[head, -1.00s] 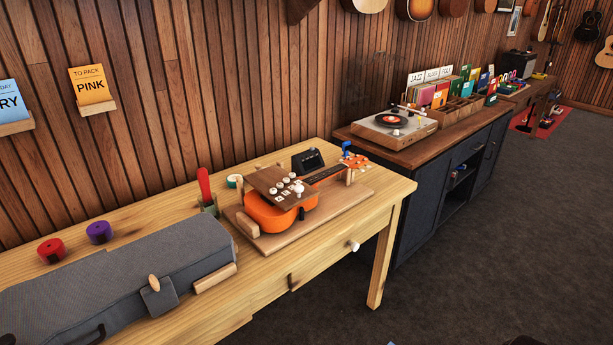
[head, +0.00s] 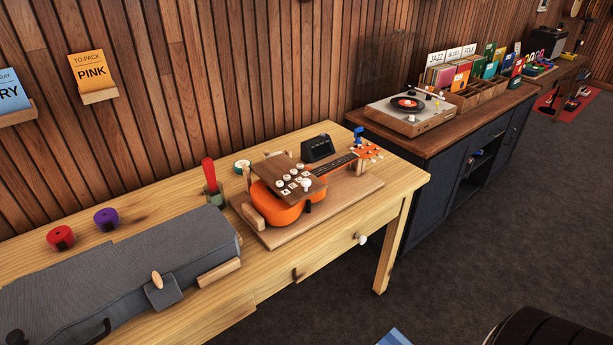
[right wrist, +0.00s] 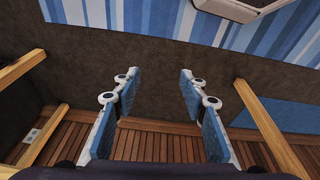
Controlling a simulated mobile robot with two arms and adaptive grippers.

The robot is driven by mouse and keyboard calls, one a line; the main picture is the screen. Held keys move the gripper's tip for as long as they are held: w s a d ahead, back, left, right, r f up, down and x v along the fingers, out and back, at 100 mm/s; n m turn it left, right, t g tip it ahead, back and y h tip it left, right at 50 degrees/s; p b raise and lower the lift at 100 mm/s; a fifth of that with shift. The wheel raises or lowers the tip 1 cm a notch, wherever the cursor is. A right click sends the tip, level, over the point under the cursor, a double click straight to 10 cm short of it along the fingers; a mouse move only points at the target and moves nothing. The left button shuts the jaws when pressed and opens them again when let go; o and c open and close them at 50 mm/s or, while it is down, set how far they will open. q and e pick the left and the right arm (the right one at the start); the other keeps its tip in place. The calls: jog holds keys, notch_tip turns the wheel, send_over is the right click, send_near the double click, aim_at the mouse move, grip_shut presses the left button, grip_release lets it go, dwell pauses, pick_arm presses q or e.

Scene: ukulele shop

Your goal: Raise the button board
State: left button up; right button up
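The button board (head: 289,176) is a brown wooden panel with several white round buttons and small labels. It lies over the body of an orange ukulele (head: 274,206), which rests on a wooden base board (head: 333,212) on the workbench. A larger white knob (head: 306,183) stands at the board's near right edge. My right gripper (right wrist: 152,88) is open and empty in the right wrist view, its blue-padded fingers wide apart, away from the board. My left gripper is not in view.
On the workbench (head: 213,297) are a grey case (head: 150,265), red spool (head: 61,238), purple spool (head: 106,219), red-handled tool (head: 209,174) and dark device (head: 318,148). A cabinet with a record player (head: 412,111) stands at right. Carpet (head: 480,240) in front is open.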

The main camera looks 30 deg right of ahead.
jog(key=w+d+r+t+p, duration=0.15)
jog(key=w+r, duration=0.35)
jog(key=r, duration=0.7)
jog(key=m+t+h+p, duration=0.1)
jog(key=m+t+h, duration=0.5)
jog(key=t, duration=0.7)
send_near(307, 186)
jog(key=x, duration=0.4)
jog(key=shift+w+d+r, duration=0.15)
jog(key=shift+r, duration=0.1)
jog(key=shift+p+x, duration=0.7)
jog(key=shift+x, duration=2.85)
jog(key=shift+f, duration=0.1)
grip_shut()
